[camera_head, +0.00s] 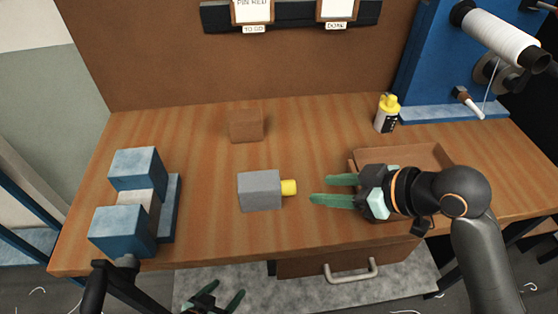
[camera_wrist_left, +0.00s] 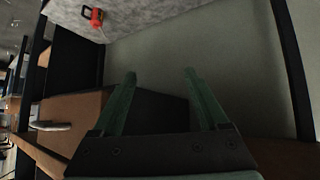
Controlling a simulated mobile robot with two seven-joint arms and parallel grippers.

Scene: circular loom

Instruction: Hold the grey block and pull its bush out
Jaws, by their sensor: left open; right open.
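The grey block (camera_head: 259,190) lies on the wooden table near its middle in the head view. A yellow bush (camera_head: 289,187) sticks out of its right side. My right gripper (camera_head: 320,189) is open and empty, just to the right of the bush, its green fingers pointing left at it with a gap between. My left gripper (camera_head: 228,289) is open and empty below the table's front edge. Its open fingers also show in the left wrist view (camera_wrist_left: 160,73), with neither block nor bush in that view.
A blue fixture (camera_head: 125,227) stands at the table's left. A brown block (camera_head: 246,125) lies behind the grey block. A yellow-topped bottle (camera_head: 386,114) stands at the back right. A brown tray (camera_head: 433,154) lies partly under my right arm. A drawer (camera_head: 310,264) is below the front edge.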

